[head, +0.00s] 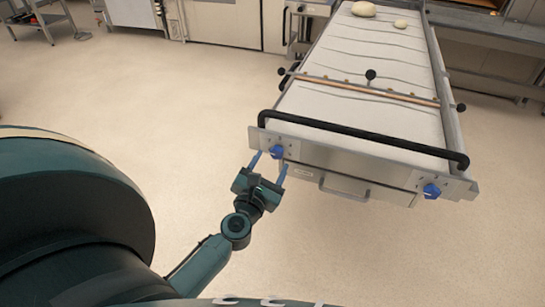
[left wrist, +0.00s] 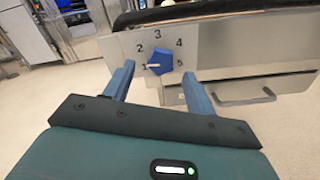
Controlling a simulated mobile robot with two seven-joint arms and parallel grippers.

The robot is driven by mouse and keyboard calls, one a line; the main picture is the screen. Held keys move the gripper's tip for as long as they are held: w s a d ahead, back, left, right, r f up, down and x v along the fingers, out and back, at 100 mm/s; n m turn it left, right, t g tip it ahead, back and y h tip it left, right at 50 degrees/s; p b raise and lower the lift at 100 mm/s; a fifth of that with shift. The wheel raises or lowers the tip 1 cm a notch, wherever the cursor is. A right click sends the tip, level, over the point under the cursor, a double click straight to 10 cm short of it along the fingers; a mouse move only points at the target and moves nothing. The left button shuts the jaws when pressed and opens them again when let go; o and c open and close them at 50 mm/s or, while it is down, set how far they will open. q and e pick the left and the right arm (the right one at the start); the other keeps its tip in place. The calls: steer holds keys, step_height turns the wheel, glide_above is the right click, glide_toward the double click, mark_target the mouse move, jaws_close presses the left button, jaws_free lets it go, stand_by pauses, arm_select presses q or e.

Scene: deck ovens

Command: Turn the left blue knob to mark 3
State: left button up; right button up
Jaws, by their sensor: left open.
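The left blue knob (head: 277,152) is on the metal front panel at the near left corner of the dough loader. In the left wrist view the knob (left wrist: 161,62) has marks 1 to 5 around it, and its white pointer line points left, at mark 1. My left gripper (head: 269,163) is open in front of the panel. In the wrist view its two blue fingers (left wrist: 158,76) stand on either side of the knob with gaps; I cannot tell how far short of it the tips are. My right gripper is not in view.
A second blue knob (head: 431,191) is at the right corner. A black bar (head: 360,138) runs above the front panel, and a metal drawer handle (head: 344,188) is below. Dough pieces (head: 364,9) lie on the far end of the white cloth. The floor around is clear.

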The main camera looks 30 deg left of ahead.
arm_select(q)
steer(key=shift+x, duration=1.05)
steer(key=c, duration=1)
